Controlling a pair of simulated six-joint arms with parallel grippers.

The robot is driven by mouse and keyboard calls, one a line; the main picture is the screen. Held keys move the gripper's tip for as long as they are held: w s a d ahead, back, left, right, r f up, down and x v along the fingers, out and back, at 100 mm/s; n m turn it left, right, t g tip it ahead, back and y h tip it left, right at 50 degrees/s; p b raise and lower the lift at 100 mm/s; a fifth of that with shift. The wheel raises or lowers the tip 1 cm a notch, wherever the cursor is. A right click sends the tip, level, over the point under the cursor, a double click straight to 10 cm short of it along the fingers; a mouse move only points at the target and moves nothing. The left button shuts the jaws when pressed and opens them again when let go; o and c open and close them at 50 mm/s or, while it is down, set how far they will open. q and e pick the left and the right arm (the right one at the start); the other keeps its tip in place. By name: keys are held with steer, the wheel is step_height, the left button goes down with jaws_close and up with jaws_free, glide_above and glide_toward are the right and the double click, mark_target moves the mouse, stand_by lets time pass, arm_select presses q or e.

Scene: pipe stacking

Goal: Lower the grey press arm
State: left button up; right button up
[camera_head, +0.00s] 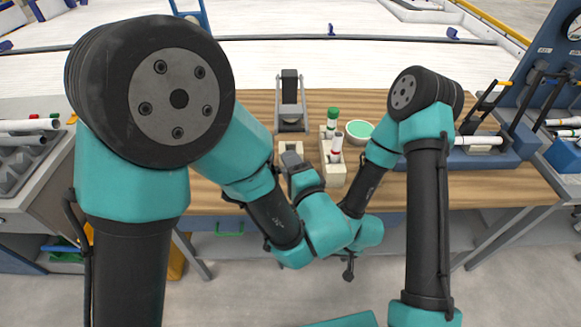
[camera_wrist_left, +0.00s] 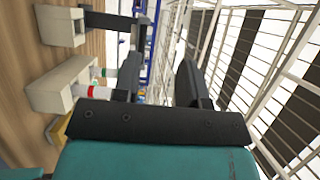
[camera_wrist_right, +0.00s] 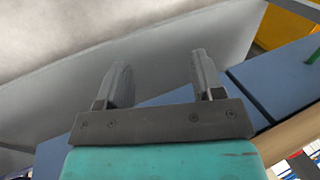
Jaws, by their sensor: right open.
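The press (camera_head: 291,117) stands at the back middle of the table, with a dark upright block and a grey frame with two uprights around it. I cannot tell exactly which part of the frame is the press arm. My left gripper (camera_head: 292,160) is in front of the press, over a cream block (camera_head: 290,142), apart from the press frame. In the left wrist view its two fingers (camera_wrist_left: 158,70) are apart with nothing between them. My right gripper (camera_wrist_right: 157,70) is open and empty, low in front of the table edge; its fingers are largely hidden in the head view.
A cream rack (camera_head: 333,175) with a green-capped and a red-banded tube stands right of my left gripper. Behind it is a bowl (camera_head: 360,130) with green inside. A blue fixture (camera_head: 480,158) sits at the right. The table left of the press is mostly clear.

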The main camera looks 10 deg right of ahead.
arm_select(q)
steer(key=shift+s+a, duration=0.1)
steer(key=shift+s, duration=0.35)
arm_select(e)
steer(key=shift+c, duration=0.3)
